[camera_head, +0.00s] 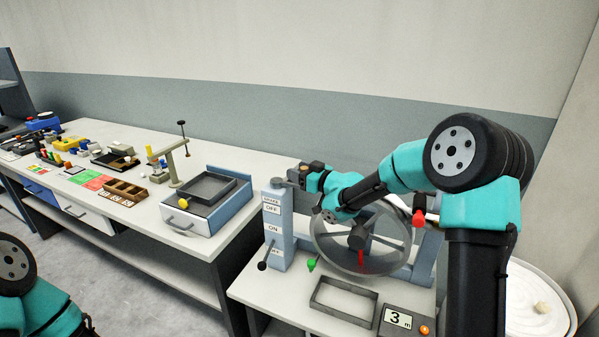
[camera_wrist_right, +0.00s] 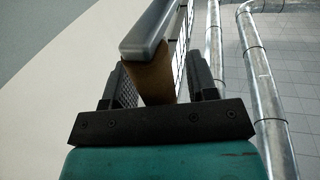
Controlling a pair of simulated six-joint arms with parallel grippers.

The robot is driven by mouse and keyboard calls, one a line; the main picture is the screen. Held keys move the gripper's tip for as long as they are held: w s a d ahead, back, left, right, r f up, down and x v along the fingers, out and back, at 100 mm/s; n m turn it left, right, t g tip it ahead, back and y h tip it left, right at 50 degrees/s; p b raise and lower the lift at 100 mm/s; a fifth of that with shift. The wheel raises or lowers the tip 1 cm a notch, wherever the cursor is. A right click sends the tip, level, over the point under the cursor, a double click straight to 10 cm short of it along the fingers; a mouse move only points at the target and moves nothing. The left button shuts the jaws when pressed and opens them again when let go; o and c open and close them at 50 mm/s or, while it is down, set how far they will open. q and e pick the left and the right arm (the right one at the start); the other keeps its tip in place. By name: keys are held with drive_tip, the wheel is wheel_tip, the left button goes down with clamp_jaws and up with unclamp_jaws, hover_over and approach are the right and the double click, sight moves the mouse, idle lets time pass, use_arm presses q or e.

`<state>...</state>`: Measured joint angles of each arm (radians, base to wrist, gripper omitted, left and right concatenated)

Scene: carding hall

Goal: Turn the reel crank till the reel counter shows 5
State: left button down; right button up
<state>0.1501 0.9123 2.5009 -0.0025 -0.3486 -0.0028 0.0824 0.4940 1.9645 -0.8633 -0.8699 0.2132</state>
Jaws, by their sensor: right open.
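The reel (camera_head: 318,245) is a grey wheel in a blue-grey frame on the near bench. The reel counter (camera_head: 397,319) at the bench's front shows 3 m. My right gripper (camera_head: 300,174) is at the upper left of the reel, by the frame's post. In the right wrist view its jaws (camera_wrist_right: 162,88) stand open, one on each side of the brown crank handle (camera_wrist_right: 155,82). A grey bar, apparently the crank arm (camera_wrist_right: 150,38), crosses the handle's far end. My arm hides part of the reel in the head view. My left gripper is out of view.
A labelled post (camera_head: 277,232) with a black-knobbed lever (camera_head: 262,266) stands left of the reel. An empty grey frame (camera_head: 343,300) lies in front. A round white tub (camera_head: 540,290) is at right. The left bench (camera_head: 150,218) holds a tray and many small objects.

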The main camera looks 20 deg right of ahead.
drive_tip(key=shift+s+d, duration=0.1)
drive_tip(key=shift+s, duration=0.05)
drive_tip(key=v, duration=1.7)
